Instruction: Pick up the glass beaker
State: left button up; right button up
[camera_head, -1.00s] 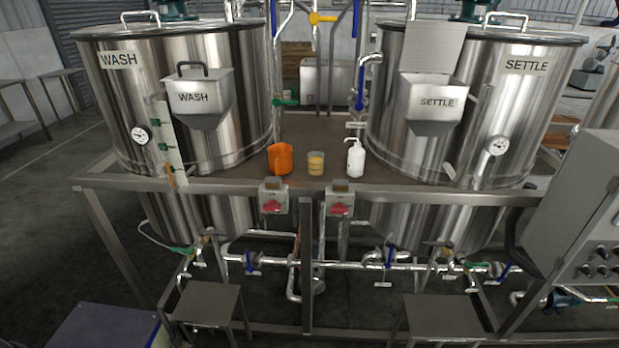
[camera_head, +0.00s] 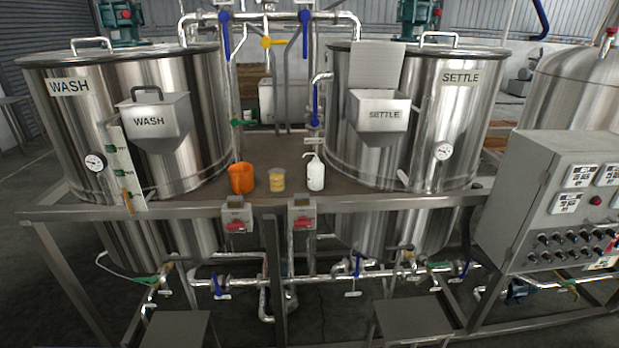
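The glass beaker (camera_head: 277,181) holds a yellowish content and stands upright on the steel platform between the two tanks. An orange jug (camera_head: 241,178) stands close to its left. A white wash bottle (camera_head: 315,173) stands to its right. Nothing covers the beaker from this side. Neither of my grippers shows in the head view.
The WASH tank (camera_head: 190,100) rises on the left and the SETTLE tank (camera_head: 455,120) on the right. The platform's front rail (camera_head: 360,203) carries two small boxes with red switches (camera_head: 302,216). Two steel steps (camera_head: 410,318) stand in front. A control cabinet (camera_head: 520,190) is at the right.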

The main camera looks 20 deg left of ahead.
aim_at(276, 176)
jog(key=z, duration=0.1)
jog(key=i, duration=0.85)
jog(key=u, duration=0.35)
